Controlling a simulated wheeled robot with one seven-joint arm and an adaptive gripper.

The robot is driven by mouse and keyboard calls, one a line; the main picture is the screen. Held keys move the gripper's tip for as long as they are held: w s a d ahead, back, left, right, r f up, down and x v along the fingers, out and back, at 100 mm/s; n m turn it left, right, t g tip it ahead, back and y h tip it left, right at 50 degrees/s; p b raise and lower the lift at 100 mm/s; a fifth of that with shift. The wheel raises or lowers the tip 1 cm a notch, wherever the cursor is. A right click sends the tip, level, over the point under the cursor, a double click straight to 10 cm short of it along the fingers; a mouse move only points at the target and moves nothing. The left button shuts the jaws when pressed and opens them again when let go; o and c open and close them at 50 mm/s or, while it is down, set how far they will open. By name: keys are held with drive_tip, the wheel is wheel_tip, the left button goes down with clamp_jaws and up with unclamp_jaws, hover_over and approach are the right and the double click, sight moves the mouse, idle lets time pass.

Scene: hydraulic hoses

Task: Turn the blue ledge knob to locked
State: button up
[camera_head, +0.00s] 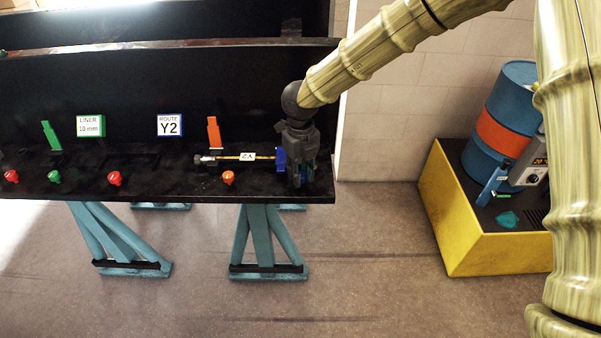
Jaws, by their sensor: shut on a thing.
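My gripper (299,174) points down at the right end of the black ledge (180,187). It is shut at the spot where the blue ledge knob sits, and its fingers hide the knob, so its turn position cannot be read. A blue upright piece (280,157) shows just left of the gripper, partly covered by it.
A hose labelled Y2 (247,157) lies left of the gripper. An orange knob (228,177), red knob (114,178) and green knob (54,176) line the ledge. An orange upright tab (214,133) stands behind. A yellow platform (459,235) with a drum (501,112) stands right.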

drive_tip(key=m, duration=0.5)
drive_tip(key=shift+m+b, duration=0.4)
drive_tip(key=m+b, duration=0.1)
drive_tip(key=m, duration=0.4)
drive_tip(key=shift+m, duration=0.3)
drive_tip(key=o, duration=1.1)
drive_tip(key=shift+c, duration=0.2)
